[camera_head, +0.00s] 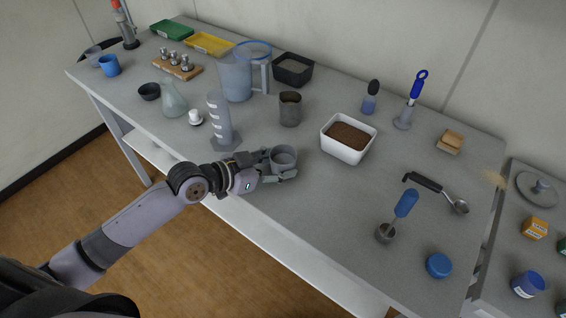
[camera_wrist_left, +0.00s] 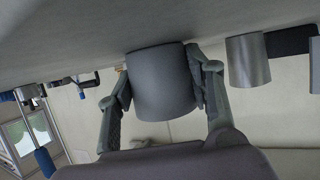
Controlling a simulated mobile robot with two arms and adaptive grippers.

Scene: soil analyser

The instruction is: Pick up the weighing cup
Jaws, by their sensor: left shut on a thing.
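The weighing cup (camera_head: 283,158) is a small grey open cup at the front edge of the grey table, in the middle of the head view. My left gripper (camera_head: 277,166) is around it, with a finger on each side. In the left wrist view the grey cup (camera_wrist_left: 162,82) sits between the two fingers of the left gripper (camera_wrist_left: 163,92), which are shut on its sides. The cup looks upright and at or very near the tabletop; I cannot tell whether it is clear of it. My right gripper is not in view.
A graduated cylinder (camera_head: 219,122) stands just left of the cup, and a metal beaker (camera_head: 290,108) behind it. A white tub of soil (camera_head: 346,139) is to the right.

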